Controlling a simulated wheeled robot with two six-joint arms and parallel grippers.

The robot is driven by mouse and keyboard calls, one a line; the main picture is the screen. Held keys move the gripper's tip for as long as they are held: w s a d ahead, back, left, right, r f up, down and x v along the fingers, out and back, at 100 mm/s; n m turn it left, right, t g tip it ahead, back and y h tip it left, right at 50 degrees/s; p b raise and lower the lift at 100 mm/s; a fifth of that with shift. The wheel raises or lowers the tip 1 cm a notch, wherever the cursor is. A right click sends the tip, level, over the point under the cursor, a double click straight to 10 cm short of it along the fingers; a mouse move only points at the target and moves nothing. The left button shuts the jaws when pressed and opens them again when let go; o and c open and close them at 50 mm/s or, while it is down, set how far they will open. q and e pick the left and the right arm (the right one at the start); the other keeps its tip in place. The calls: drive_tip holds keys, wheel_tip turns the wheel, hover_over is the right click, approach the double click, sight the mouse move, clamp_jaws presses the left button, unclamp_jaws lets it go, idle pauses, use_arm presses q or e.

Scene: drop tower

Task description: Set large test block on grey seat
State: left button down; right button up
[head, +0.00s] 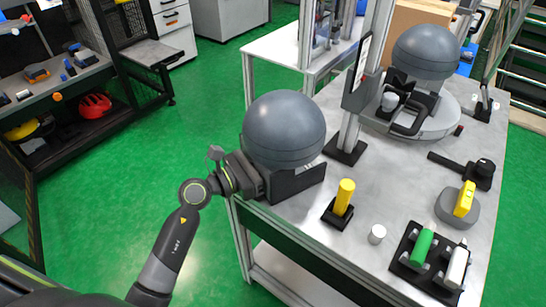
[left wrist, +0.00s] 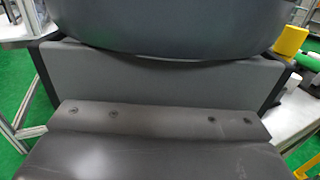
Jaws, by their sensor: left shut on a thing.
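A large grey ball (head: 284,130) is at my left gripper (head: 297,182), over the table's left edge. The gripper is shut on it. In the left wrist view the ball's dark underside (left wrist: 175,25) fills the top, above a grey panel (left wrist: 165,75) with black pieces at both ends. The fingertips and contact points are mostly hidden. No object is plainly marked as the test block. A low rounded grey seat (head: 446,212) stands at the table's right, with a yellow piece (head: 465,199) on it. My right gripper is not in view.
A second grey ball (head: 426,50) sits over a round grey base (head: 447,118) behind the upright post (head: 352,128). A yellow cylinder (head: 344,196), a small white cylinder (head: 377,234) and a black rack (head: 408,262) with green and white cylinders stand in front.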

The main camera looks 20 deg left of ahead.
use_arm(q)
drive_tip(key=shift+r, duration=0.1)
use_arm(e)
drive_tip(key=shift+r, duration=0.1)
use_arm(q)
drive_tip(key=c, duration=1.8)
unclamp_jaws()
drive_tip(key=o, duration=0.3)
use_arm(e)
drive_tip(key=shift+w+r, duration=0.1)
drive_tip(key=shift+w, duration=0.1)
use_arm(q)
drive_tip(key=shift+o, duration=0.2)
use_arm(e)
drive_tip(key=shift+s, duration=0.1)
